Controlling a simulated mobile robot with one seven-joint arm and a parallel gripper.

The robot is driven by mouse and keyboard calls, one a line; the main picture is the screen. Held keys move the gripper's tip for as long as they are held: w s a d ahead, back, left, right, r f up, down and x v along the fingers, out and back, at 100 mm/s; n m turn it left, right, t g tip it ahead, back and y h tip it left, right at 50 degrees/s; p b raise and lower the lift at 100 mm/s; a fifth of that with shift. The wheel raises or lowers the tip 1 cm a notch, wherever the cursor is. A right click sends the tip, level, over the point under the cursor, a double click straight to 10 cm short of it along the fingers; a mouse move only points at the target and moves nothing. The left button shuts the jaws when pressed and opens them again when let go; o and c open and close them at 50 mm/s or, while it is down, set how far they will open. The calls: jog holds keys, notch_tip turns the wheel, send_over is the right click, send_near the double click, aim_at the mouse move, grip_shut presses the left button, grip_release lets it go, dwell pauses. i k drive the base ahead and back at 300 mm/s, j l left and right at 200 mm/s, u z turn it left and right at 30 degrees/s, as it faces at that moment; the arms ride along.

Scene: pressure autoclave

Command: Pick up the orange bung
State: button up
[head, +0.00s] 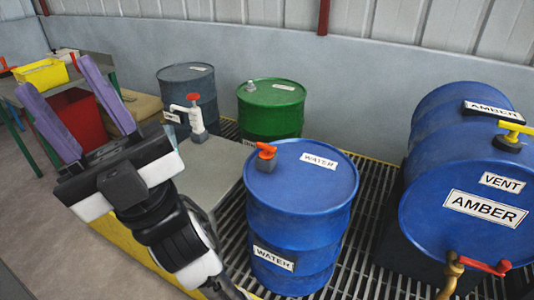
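An orange bung-like fitting (266,151) stands on the top of the blue drum labelled WATER (305,195), near the left of its lid. It looks like an orange cap or handle on a darker base; its details are too small to tell. My gripper (53,74) is at the left with its two purple fingers spread wide apart and pointing up in the picture. It is open with nothing between the fingers, well to the left of the drum and apart from the orange fitting.
A green drum (271,115) and a grey-blue drum (188,88) stand behind. A white tap with a red handle (194,112) is beside them. A large blue AMBER tank (465,215) lies at right. A yellow tray (42,74) and red bin (77,117) are at left.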

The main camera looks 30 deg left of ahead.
aim_at(267, 155)
jog(key=i+l, duration=0.3)
jog(key=l, duration=0.15)
jog(key=i+l, duration=0.25)
jog(key=l, duration=0.15)
jog(key=l+u, duration=0.1)
jog(key=u, duration=0.25)
jog(key=i+l+u, duration=0.1)
jog(key=u, duration=0.2)
jog(key=l+u, duration=0.15)
jog(key=u, duration=1.55)
